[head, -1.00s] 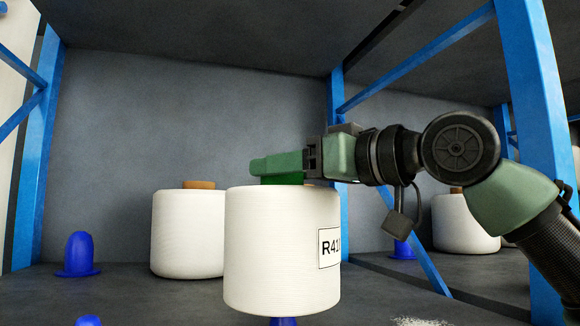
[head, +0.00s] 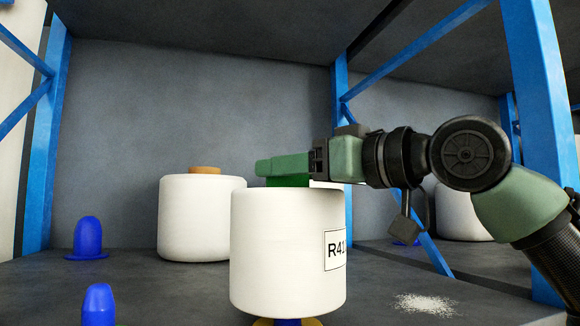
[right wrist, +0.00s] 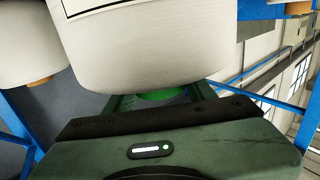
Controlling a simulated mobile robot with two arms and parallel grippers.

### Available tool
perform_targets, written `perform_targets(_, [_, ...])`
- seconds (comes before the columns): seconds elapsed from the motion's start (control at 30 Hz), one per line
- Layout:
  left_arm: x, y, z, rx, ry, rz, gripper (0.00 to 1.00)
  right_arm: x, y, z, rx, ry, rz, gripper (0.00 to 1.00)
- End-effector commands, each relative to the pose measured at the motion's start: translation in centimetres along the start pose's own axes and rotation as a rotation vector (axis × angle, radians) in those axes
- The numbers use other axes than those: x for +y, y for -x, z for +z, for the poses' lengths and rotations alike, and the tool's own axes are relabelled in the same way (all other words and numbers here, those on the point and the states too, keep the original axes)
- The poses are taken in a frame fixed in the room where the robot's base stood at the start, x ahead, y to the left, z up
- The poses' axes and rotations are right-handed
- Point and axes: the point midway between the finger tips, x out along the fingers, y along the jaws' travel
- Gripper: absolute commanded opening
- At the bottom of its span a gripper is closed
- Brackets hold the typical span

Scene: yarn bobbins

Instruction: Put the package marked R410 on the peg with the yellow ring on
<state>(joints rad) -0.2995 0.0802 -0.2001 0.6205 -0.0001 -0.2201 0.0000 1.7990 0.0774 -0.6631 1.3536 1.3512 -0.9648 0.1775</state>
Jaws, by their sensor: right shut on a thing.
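The white package (head: 288,250), with a label that reads "R41" before it curves out of sight, hangs upright from my right gripper (head: 285,170). The gripper is shut on its green core (head: 288,181) at the top. The right wrist view also shows the package (right wrist: 150,50) and the green core (right wrist: 160,94) between the fingers. Directly below the package in the picture, a bit of a blue peg and its yellow ring (head: 262,322) show at the bottom edge. The package hides most of that peg, and I cannot tell whether they touch. My left gripper is not in view.
A white bobbin with an orange core (head: 201,218) stands behind to the left. Bare blue pegs stand at left (head: 87,238) and front left (head: 98,304). Another white bobbin (head: 460,217) is behind my arm. A blue upright (head: 535,130) and white powder (head: 425,304) are at right.

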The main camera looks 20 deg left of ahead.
Motion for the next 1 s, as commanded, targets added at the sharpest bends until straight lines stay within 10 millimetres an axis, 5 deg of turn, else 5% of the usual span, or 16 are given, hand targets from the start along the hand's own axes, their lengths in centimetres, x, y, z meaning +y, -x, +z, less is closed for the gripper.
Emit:
perform_targets(0.5, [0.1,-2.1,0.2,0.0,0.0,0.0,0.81,-0.1,0.2,2.7,0.01,0.001,-0.001,0.0])
perform_targets(1.0, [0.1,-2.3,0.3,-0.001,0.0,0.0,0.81,-0.1,0.2,3.1,0.01,0.002,-0.001,0.0])
